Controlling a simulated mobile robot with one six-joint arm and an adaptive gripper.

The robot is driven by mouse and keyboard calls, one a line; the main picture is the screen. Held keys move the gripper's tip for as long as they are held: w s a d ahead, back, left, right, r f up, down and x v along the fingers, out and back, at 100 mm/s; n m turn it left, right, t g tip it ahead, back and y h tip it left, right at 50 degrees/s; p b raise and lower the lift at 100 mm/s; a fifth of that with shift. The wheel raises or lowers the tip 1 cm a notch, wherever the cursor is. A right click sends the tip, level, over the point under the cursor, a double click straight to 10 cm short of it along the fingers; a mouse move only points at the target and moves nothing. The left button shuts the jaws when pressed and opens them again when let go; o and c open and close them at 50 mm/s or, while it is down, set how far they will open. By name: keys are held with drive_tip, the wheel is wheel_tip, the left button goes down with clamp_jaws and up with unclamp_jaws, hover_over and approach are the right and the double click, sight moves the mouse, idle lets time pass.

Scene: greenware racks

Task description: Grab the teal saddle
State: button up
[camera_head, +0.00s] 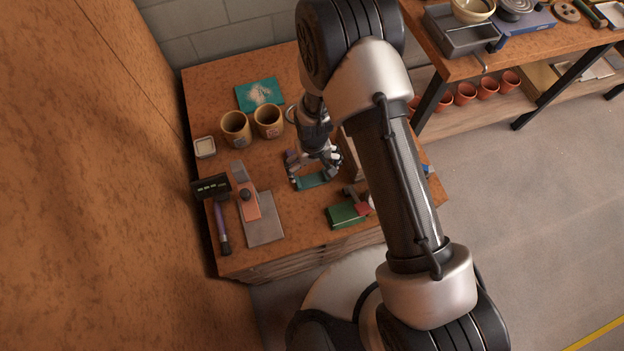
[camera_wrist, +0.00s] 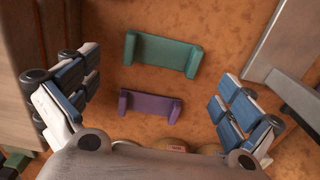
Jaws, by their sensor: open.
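The teal saddle (camera_head: 316,181) lies on the wooden table just in front of my gripper (camera_head: 316,166) in the head view. In the wrist view the teal saddle (camera_wrist: 162,53) is a flat bar with a raised block at each end, lying crosswise beyond the fingers. My gripper (camera_wrist: 153,100) is open and empty, with its blue-padded fingers wide apart to the left and right, above the table. A purple saddle (camera_wrist: 151,106) of like shape lies nearer, between the fingers in the picture. My gripper mostly hides it in the head view.
Two tan mugs (camera_head: 236,128) (camera_head: 268,121) stand behind left of my gripper, near a teal mat (camera_head: 259,93). A grey plate (camera_head: 264,219) with an orange-handled tool lies left. A green box (camera_head: 346,214) sits front right. Bare wood shows around the teal saddle.

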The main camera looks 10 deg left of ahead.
sight(312, 181)
wheel_tip(312, 181, down, 5)
drive_tip(key=shift+s+a+f+b, duration=0.1)
drive_tip(key=shift+a+b, duration=0.05)
drive_tip(key=shift+b, duration=0.9)
drive_tip(key=shift+s, duration=0.1)
drive_tip(key=c, duration=0.7)
drive_tip(key=shift+c, duration=0.2)
